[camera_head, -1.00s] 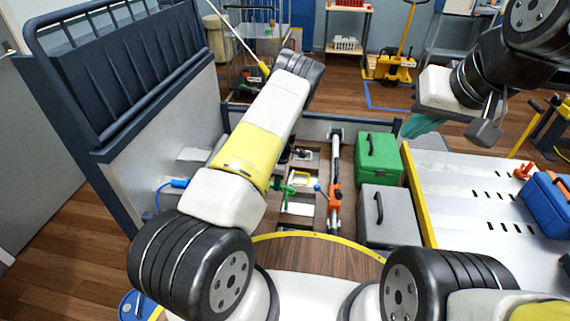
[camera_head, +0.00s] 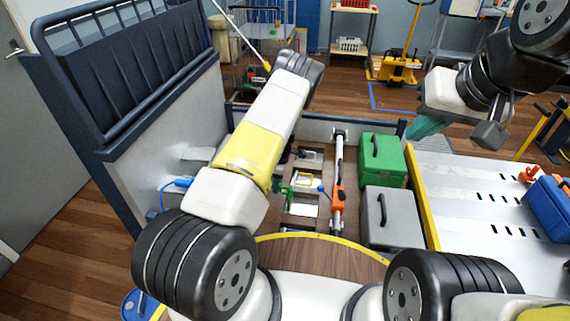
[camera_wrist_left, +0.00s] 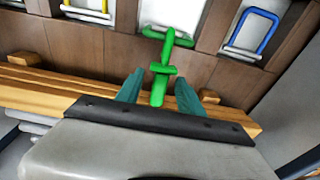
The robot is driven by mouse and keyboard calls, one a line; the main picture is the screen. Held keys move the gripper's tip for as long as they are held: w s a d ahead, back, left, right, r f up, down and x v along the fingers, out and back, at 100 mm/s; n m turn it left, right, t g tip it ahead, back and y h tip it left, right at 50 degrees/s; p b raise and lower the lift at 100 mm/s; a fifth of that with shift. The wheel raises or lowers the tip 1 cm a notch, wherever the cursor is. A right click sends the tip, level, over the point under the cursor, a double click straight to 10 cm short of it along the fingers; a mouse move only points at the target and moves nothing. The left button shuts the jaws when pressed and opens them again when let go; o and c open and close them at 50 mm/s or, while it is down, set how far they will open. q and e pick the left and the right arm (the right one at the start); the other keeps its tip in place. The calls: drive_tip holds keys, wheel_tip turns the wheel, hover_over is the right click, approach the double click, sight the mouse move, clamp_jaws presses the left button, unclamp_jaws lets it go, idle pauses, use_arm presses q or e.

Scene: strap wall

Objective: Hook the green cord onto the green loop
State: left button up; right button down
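In the left wrist view a green hook-like piece (camera_wrist_left: 160,82) with a crossbar stands between my left gripper's (camera_wrist_left: 160,76) two teal fingers. Brown background shows on both sides of its stem, so the fingers look apart and not closed on it. Its upper end meets the green loop (camera_wrist_left: 184,41) on a pale plate; I cannot tell whether it is hooked on. In the head view the green piece (camera_head: 285,190) shows beside my left arm, which hides that gripper. My right gripper (camera_head: 425,126) is raised at the right, teal fingers seen side-on; its opening is unclear.
A yellow loop (camera_wrist_left: 88,12) and a blue loop (camera_wrist_left: 255,28) flank the green one. An orange-buckled strap (camera_head: 338,195) runs right of the loops. A green case (camera_head: 382,158) and a grey case (camera_head: 390,217) stand further right. A blue-handled cord (camera_head: 180,183) is at the left wall.

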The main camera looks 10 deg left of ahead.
use_arm(q)
drive_tip(key=r, duration=0.8)
drive_tip(key=shift+d, duration=0.4)
drive_tip(key=s+d+r+m+t+h, duration=0.1)
drive_tip(key=s+r+m, duration=0.25)
drive_tip(key=r, duration=0.75)
drive_tip(key=s+d+r+m+t+h, duration=0.15)
drive_tip(key=s+r, duration=0.25)
drive_tip(key=r, duration=0.6)
drive_tip(key=s+r+m+h, duration=0.1)
drive_tip(key=s+r+m, duration=0.2)
drive_tip(key=r, duration=0.8)
drive_tip(key=s+r+m+t, duration=0.2)
drive_tip(key=s+r+m, duration=0.3)
drive_tip(key=s, duration=0.6)
drive_tip(key=s+r+m+t, duration=0.1)
drive_tip(key=s+r+m, duration=0.4)
drive_tip(key=s, duration=0.6)
drive_tip(key=shift+s+r+m+t, duration=0.2)
drive_tip(key=shift+r+m+t, duration=0.15)
drive_tip(key=shift+r, duration=0.4)
